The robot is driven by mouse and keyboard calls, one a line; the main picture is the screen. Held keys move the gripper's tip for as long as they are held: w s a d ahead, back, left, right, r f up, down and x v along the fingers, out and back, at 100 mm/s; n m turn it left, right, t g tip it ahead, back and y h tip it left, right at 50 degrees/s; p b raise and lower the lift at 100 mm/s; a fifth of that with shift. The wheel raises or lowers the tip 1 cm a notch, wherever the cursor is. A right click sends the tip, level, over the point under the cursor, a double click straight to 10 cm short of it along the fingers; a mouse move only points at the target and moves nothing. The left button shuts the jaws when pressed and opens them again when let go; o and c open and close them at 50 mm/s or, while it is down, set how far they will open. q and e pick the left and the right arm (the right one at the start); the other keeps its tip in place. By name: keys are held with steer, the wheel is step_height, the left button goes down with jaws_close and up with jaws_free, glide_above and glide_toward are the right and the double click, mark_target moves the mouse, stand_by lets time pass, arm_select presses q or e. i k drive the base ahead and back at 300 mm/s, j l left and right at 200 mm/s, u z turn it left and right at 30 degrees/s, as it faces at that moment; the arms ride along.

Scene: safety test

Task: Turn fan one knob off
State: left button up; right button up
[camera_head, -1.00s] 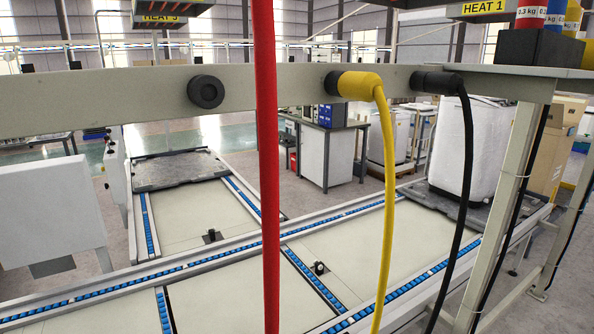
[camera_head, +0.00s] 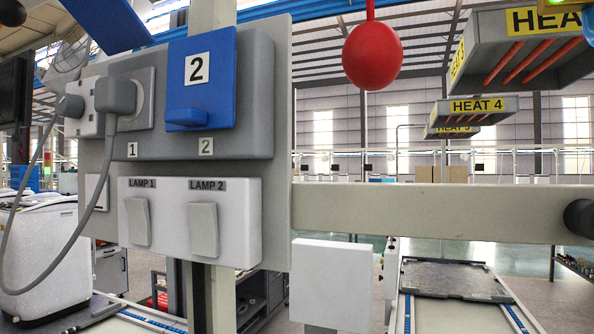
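No knob labelled for fan one shows in the camera_head view. A fan (camera_head: 66,58), partly hidden, is at the upper left behind the panel. A grey panel (camera_head: 262,95) on a post carries positions marked 1 and 2. A grey plug (camera_head: 115,95) with a cable sits in the socket above the 1. A blue cover (camera_head: 212,85) marked 2 is above the 2. A white switch box (camera_head: 170,240) below has rocker switches labelled LAMP 1 (camera_head: 139,222) and LAMP 2 (camera_head: 203,230). Neither of my grippers is in view.
A red ball (camera_head: 371,56) hangs on a red cord right of the panel. A beige crossbar (camera_head: 430,212) runs right to a round black fitting (camera_head: 580,218). Heaters hang at the upper right, one labelled HEAT 4 (camera_head: 478,107). A conveyor lies below.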

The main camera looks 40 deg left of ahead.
mark_target(68, 105)
steer(key=u, duration=2.45)
